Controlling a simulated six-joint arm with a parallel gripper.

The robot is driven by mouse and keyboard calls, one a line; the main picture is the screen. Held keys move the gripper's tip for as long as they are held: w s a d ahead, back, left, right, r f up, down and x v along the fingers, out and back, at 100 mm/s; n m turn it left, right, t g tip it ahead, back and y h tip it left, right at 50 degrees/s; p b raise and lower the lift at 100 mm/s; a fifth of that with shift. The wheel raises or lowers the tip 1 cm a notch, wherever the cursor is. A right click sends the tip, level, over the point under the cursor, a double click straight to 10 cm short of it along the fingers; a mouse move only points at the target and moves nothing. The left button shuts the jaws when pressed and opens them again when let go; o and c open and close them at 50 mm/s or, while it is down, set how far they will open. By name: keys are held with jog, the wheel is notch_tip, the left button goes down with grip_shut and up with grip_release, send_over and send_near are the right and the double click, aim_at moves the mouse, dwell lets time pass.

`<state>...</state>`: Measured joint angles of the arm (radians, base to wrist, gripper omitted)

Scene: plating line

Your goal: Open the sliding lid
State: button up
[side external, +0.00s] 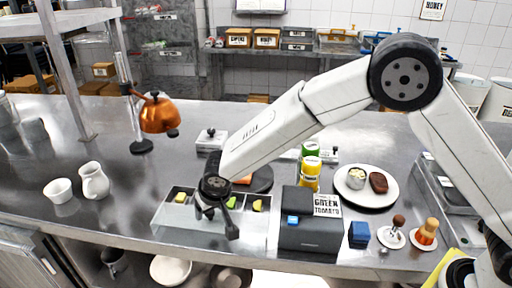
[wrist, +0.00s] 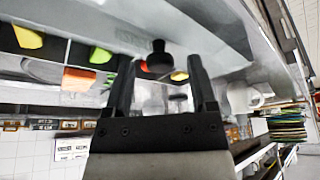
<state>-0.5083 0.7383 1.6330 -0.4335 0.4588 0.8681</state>
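A low grey-metal and clear container (side external: 256,236) with compartments stands at the counter's front edge, holding yellow, green and orange pieces. In the wrist view a black knob (wrist: 158,55) stands by the compartments, between my fingertips in the picture. It seems to belong to the sliding lid, whose see-through panel is hard to make out; how far the lid is open I cannot tell. My gripper (side external: 216,219) is over the container's left-centre part, fingers spread. In the wrist view my gripper (wrist: 163,70) shows a wide gap, with no visible contact on the knob.
Behind are a yellow bottle (side external: 310,174) and a white knobbed box (side external: 211,139). A white pitcher (side external: 94,181) is at left. The counter between pitcher and container is clear.

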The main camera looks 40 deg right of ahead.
aim_at(219, 227)
jog(key=shift+r, duration=0.1)
jog(key=v, duration=0.7)
jog(key=shift+r, duration=0.3)
jog(key=shift+s, duration=0.15)
jog(key=shift+d, duration=0.15)
jog(key=s+d, duration=0.6)
jog(key=d, duration=0.1)
jog(key=s+d+f+g, duration=0.1)
jog(key=s+d, duration=0.5)
jog(key=d, duration=0.2)
jog(key=s+d+f+g, duration=0.1)
jog(key=s+d, duration=0.5)
jog(key=d, duration=0.2)
jog(key=shift+d+f, duration=0.1)
jog(key=shift+d, duration=0.1)
jog(key=shift+s+d+f, duration=0.1)
jog(key=shift+s+d, duration=0.1)
jog(key=shift+s, duration=0.2)
